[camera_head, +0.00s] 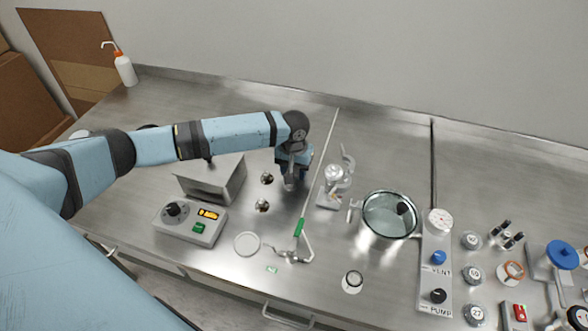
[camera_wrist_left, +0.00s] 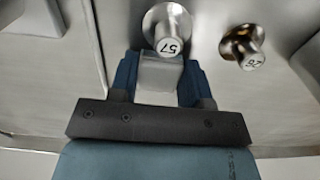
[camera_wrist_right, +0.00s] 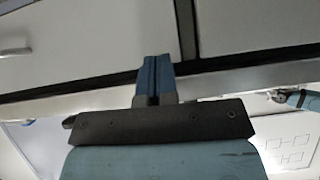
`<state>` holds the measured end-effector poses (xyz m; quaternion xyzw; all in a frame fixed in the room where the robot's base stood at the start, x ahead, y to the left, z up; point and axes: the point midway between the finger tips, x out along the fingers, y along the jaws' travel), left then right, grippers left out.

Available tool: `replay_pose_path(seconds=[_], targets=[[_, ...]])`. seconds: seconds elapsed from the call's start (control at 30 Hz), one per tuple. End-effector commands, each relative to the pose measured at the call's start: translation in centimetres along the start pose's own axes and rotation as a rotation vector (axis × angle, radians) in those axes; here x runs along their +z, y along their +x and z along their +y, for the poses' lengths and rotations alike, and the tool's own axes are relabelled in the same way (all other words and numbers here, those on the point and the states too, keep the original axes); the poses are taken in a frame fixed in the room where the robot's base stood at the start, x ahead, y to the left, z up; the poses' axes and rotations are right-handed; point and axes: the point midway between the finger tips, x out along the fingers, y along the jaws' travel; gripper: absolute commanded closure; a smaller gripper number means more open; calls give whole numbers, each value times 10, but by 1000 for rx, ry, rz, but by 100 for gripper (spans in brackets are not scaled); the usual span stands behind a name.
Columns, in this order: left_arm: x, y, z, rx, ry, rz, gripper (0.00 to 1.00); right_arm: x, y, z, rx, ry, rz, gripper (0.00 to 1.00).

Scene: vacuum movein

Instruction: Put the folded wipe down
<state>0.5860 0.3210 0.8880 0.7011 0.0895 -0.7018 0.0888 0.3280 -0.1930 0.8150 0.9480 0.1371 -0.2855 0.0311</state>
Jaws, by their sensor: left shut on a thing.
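My left gripper (camera_head: 291,180) reaches down over the steel bench, between the small metal pieces and a tall thin rod. In the left wrist view its blue fingers (camera_wrist_left: 160,85) are shut on a pale grey folded wipe (camera_wrist_left: 160,72), which fills the gap between them. A metal knobbed piece marked 57 (camera_wrist_left: 168,28) appears just beyond the wipe; whether they touch cannot be told. A second one marked 28 (camera_wrist_left: 243,48) is to the right. In the right wrist view my right gripper (camera_wrist_right: 154,78) is shut and empty, facing pale cabinet fronts; the head view does not show it.

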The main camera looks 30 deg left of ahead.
Motion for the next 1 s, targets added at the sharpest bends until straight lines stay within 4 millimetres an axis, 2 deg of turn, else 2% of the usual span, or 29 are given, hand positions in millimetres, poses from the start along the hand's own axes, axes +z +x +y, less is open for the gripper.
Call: replay_pose_path(seconds=[0.23, 0.27, 0.37, 0.7, 0.87, 1.0], targets=[[0, 1, 0, 0, 0, 0, 75, -3, -1, 0, -1, 0, 2, 100], [0, 2, 0, 0, 0, 0, 54, -3, -1, 0, -1, 0, 2, 100], [0, 2, 0, 0, 0, 1, 31, -2, -1, 0, -1, 0, 2, 100], [-1, -2, 0, 0, 0, 2, 31, 1, 0, 1, 2, 0, 0, 100], [-1, -24, 0, 2, 1, 3, 31, 2, 0, 1, 2, 0, -3, 100], [-1, -54, 0, 1, 1, 4, 31, 2, 0, 1, 2, 0, -3, 100]])
